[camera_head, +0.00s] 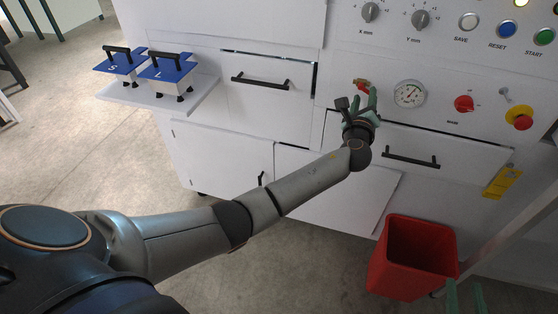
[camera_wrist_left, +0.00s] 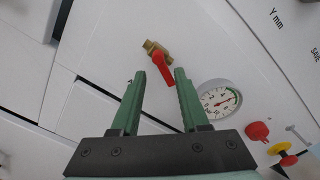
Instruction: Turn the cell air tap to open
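The air tap is a small brass valve with a red lever (camera_head: 362,84) on the white front panel, left of the pressure gauge. It also shows in the left wrist view (camera_wrist_left: 160,60), the lever slanting down to the right from the brass body. My left gripper (camera_head: 358,98) is just below the tap, pointing at the panel. In the left wrist view its green fingers (camera_wrist_left: 163,74) are apart with nothing held, and the lever appears between their tips. Contact with the lever cannot be told. My right gripper (camera_head: 466,287) shows two separated green fingertips at the bottom right.
A round gauge (camera_head: 410,94) sits right of the tap, then a red knob (camera_head: 464,103) and a red-yellow emergency stop (camera_head: 519,117). Drawer handles (camera_head: 411,160) stick out below. A red bin (camera_head: 413,257) stands on the floor. Blue-topped blocks (camera_head: 167,72) rest on a left shelf.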

